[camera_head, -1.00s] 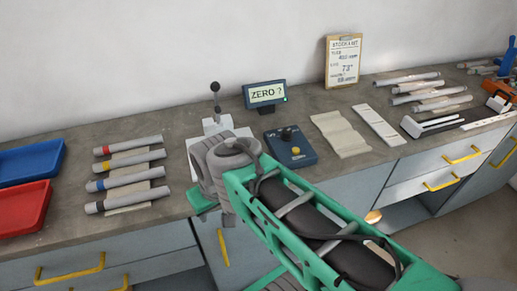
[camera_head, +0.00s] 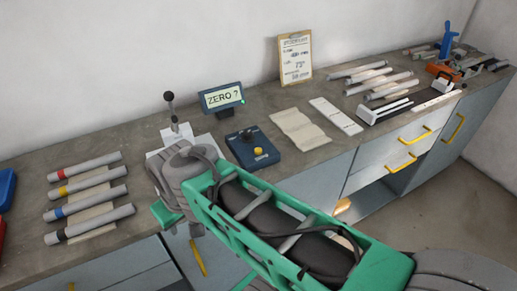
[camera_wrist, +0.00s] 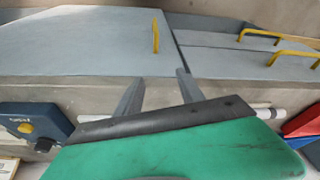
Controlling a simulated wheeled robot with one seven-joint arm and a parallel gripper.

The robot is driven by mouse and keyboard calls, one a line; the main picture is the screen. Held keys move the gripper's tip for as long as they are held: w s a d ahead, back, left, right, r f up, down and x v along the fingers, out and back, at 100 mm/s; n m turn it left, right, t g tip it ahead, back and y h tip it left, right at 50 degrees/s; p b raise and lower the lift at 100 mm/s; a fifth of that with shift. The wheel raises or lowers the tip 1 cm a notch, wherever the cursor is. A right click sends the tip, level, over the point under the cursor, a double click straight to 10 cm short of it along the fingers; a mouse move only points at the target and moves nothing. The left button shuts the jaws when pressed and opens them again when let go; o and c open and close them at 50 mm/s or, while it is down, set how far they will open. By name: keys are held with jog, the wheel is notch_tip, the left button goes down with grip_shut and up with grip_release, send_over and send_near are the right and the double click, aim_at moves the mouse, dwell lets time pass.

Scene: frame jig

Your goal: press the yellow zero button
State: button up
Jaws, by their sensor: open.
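The yellow zero button (camera_head: 258,151) sits on top of a dark blue box (camera_head: 251,158) on the bench, beside a black knob (camera_head: 246,134). In the wrist view the yellow button (camera_wrist: 25,128) and its blue box (camera_wrist: 38,122) show at the far left. My gripper (camera_wrist: 158,76) is open and empty, with its two grey fingers apart over the bench's front edge. It is well to the side of the button and does not touch it. In the head view my forearm hides the fingers. A display (camera_head: 222,98) behind the box reads "ZERO ?".
A stand with a black ball-topped post (camera_head: 170,109) is left of the box. Tubes with coloured bands (camera_head: 92,188) lie at the left. Pale sheets (camera_head: 300,130), a clipboard (camera_head: 295,58) and more tubes (camera_head: 375,80) are at the right. Drawers with yellow handles (camera_head: 401,163) are below.

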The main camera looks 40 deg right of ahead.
grip_shut()
dwell(1.4)
